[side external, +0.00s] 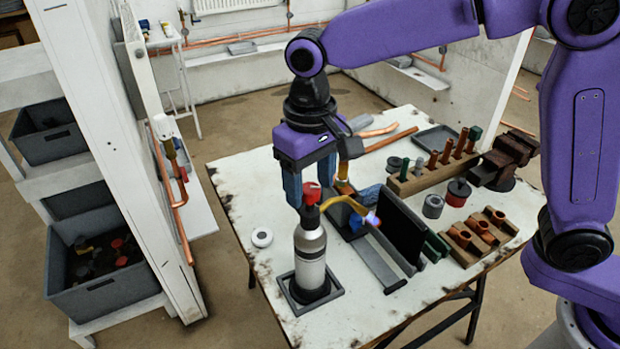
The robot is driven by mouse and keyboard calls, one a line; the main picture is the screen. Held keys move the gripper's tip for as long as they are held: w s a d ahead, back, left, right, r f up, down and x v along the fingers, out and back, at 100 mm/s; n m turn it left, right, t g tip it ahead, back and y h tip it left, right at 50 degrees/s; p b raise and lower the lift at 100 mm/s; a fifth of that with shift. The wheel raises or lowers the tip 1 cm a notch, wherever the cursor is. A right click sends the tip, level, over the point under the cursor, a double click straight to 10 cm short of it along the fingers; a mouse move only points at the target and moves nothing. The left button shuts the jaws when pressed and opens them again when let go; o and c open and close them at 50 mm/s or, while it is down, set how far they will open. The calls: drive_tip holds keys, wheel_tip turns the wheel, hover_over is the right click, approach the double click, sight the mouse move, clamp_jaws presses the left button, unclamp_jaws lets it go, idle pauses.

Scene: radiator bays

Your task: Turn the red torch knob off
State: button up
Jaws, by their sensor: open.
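The red torch knob (311,192) sits on top of the torch, above its silver gas cylinder (310,252). The cylinder stands upright in a dark square base (330,304) near the table's front left. A curved brass burner tube (345,200) runs right from the torch head, and a blue and orange flame (373,219) shows at its tip. My gripper (311,190) points down at the knob with its blue fingers apart, one left of the knob and one behind or right of it. Whether a finger touches the knob I cannot tell.
A dark upright panel (398,229) stands right of the flame. Wooden blocks with copper fittings (480,237), a vise (508,158) and tins (433,206) fill the table's right side. A white disc (262,237) lies left of the torch. The front left tabletop is mostly clear.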

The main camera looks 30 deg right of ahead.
drive_tip(key=c, duration=1.1)
drive_tip(key=shift+o, duration=0.2)
drive_tip(key=shift+m, duration=0.3)
drive_tip(key=m, duration=0.5)
drive_tip(key=shift+m, duration=0.3)
drive_tip(key=m, duration=0.5)
drive_tip(key=shift+m, duration=0.3)
drive_tip(key=o, duration=1.1)
drive_tip(key=shift+c, duration=0.2)
